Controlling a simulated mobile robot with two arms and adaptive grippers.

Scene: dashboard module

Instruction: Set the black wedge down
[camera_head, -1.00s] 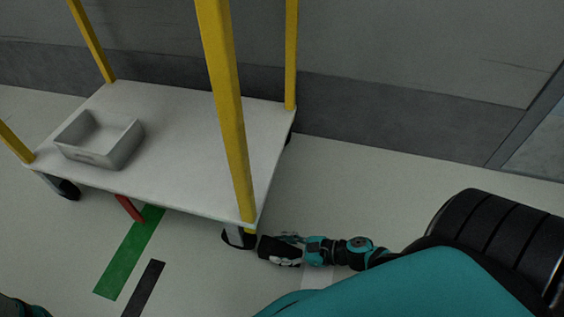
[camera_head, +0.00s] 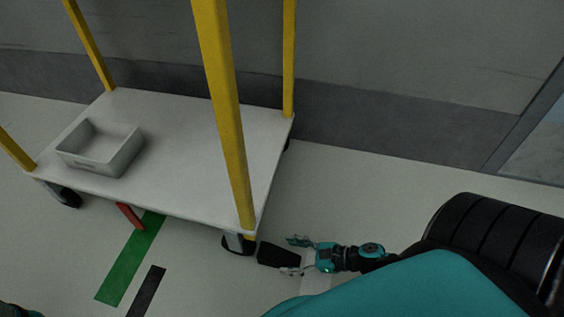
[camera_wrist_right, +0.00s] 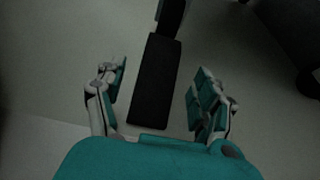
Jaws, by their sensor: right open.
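The black wedge (camera_head: 278,255) lies on the floor beside the cart's near right wheel (camera_head: 238,244). In the right wrist view the wedge (camera_wrist_right: 155,82) is a long dark block between my open fingers, with a gap on each side. Its far end meets a dark part that looks like the wheel (camera_wrist_right: 171,16); whether they touch is hard to tell. My right gripper (camera_head: 296,256) is open around the wedge's near end, and it shows open in the wrist view too (camera_wrist_right: 158,98). My left gripper is not seen.
The white cart (camera_head: 190,125) with yellow posts (camera_head: 222,90) stands at the left. A grey bin (camera_head: 100,148) is on its deck. A red pedal-like piece (camera_head: 130,215) hangs below its front edge. Green tape (camera_head: 130,260) and black tape (camera_head: 146,293) mark the floor. Floor to the right is clear.

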